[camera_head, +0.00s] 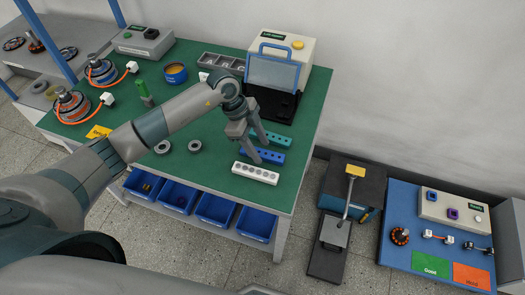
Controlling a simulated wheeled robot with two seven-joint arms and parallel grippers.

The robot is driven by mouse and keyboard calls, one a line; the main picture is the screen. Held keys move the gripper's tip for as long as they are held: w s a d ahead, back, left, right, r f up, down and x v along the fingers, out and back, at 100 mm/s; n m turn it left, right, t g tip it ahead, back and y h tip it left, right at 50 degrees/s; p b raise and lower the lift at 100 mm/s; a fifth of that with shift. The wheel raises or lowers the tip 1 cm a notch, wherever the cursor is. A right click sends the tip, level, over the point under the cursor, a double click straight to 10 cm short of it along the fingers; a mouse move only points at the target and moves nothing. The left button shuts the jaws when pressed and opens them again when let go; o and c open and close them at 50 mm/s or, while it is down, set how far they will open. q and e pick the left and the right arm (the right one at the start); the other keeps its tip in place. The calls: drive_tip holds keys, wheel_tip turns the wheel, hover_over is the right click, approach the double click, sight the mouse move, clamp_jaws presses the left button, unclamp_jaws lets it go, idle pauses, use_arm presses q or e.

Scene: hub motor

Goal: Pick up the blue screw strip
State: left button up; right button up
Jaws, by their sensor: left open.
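The blue screw strip (271,158) lies on the green table near its right side, between a white strip (256,173) in front and a teal strip (273,139) behind. My left gripper (261,151) reaches in from the left and points down over the strips. Its two fingers are apart, with nothing visible held between them. The fingertips overlap the blue strip's left part in the picture; I cannot tell whether they touch it. My right gripper is not in view.
A white machine with a blue handle (273,46) stands behind the strips. Two grey rings (194,146) lie left of them. Blue bins (215,209) hang under the green table's front edge (225,193). A dark stand with a lever (336,232) is on the floor to the right.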

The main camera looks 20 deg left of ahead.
use_arm(q)
drive_tip(key=shift+d+f, duration=0.2)
drive_tip(key=shift+f, duration=0.3)
drive_tip(key=c, duration=1.2)
drive_tip(key=shift+o, duration=0.2)
drive_tip(key=shift+r, duration=0.1)
